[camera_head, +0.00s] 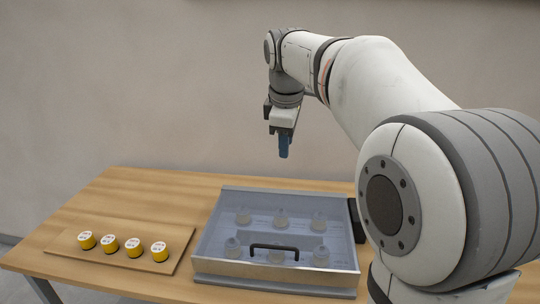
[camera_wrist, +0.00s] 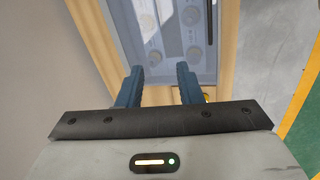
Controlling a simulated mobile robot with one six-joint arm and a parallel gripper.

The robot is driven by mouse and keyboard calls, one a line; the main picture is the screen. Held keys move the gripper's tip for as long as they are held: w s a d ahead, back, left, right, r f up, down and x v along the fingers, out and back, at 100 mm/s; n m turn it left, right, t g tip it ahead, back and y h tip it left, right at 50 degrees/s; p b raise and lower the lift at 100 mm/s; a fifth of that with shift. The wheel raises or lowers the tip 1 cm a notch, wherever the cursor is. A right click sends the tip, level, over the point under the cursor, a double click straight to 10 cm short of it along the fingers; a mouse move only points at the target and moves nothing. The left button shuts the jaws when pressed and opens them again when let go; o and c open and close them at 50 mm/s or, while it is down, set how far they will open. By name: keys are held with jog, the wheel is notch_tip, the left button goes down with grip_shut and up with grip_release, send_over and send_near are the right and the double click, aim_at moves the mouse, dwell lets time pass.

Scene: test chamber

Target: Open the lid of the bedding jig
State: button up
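The bedding jig (camera_head: 207,266) is a shallow metal box on the wooden table, with a clear bluish lid (camera_head: 285,228) lying shut over it. A black bar handle (camera_head: 274,248) sits on the lid near the front edge. Several round pieces show through the lid. My gripper (camera_head: 284,150) hangs well above the far side of the jig, pointing down and touching nothing. In the wrist view its two blue fingers (camera_wrist: 158,88) are apart with nothing between them, and part of the jig (camera_wrist: 180,65) shows beyond.
A wooden board (camera_head: 65,248) with several yellow cylinders with white tops stands left of the jig. The wooden table (camera_head: 130,185) is bare behind the board. A plain wall rises behind the table. My arm fills the right side.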

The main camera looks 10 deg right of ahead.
jog(key=w+f+n, duration=0.1)
jog(key=w+f, duration=0.3)
jog(key=f, duration=0.2)
jog(key=shift+d+f+p, duration=0.3)
jog(key=shift+d, duration=0.05)
jog(key=shift+s, duration=0.1)
jog(key=shift+c, duration=0.2)
grip_shut()
dwell(0.8)
jog(key=shift+o, duration=0.2)
grip_release()
